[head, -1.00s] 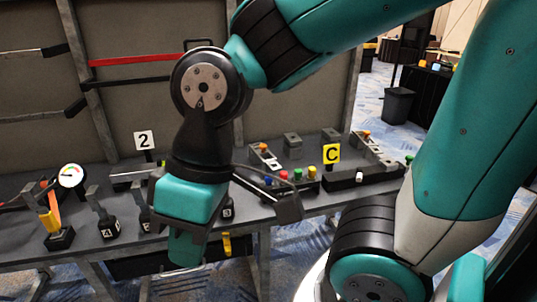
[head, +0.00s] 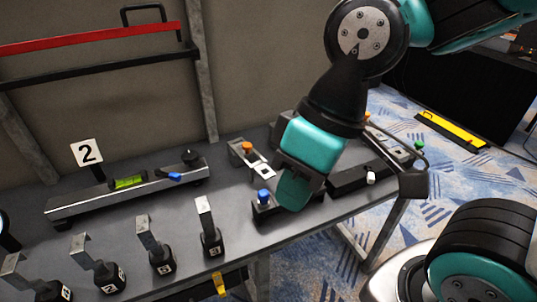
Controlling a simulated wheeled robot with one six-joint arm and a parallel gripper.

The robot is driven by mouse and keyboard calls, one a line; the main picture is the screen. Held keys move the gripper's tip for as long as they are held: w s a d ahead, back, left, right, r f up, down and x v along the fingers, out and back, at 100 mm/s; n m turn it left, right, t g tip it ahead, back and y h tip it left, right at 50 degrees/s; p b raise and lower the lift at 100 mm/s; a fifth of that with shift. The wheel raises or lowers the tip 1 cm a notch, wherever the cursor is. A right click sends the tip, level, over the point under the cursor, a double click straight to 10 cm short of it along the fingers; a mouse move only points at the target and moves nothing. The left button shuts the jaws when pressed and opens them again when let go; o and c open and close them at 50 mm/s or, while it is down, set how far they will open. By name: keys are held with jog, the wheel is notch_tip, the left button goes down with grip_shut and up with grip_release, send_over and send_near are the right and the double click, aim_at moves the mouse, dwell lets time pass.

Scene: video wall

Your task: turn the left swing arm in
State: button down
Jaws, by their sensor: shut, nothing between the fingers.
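A red bar (head: 92,38) and a black bar (head: 105,66) run along the panel at the upper left, one above the other. They look like hinged arms, but I cannot tell for sure which part is the left swing arm. My gripper (head: 294,192) hangs from the black wrist, pointing down over the bench right of centre. It is shut and empty, well to the right of the bars and apart from them. Its fingertips are hard to make out.
A grey bench (head: 235,245) carries a rail with a green level (head: 128,183), a "2" sign (head: 87,152), several numbered hook stands (head: 211,235) and a blue button (head: 264,196). An upright post (head: 197,80) stands behind.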

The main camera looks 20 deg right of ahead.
jog(key=shift+w+d, duration=0.1)
jog(key=shift+w, duration=0.05)
jog(key=w+a+f+m+t+h+b, duration=0.1)
jog(key=w+f+m+h+b, duration=0.1)
jog(key=w+f, duration=0.5)
jog(key=w+a+f+m+t+h+b, duration=0.1)
jog(key=w+f+h+b, duration=0.3)
jog(key=w, duration=1.1)
jog(key=w+f+m+t+h+b, duration=0.3)
jog(key=w+f+b, duration=0.3)
jog(key=w+f, duration=0.5)
jog(key=shift+w+a, duration=0.4)
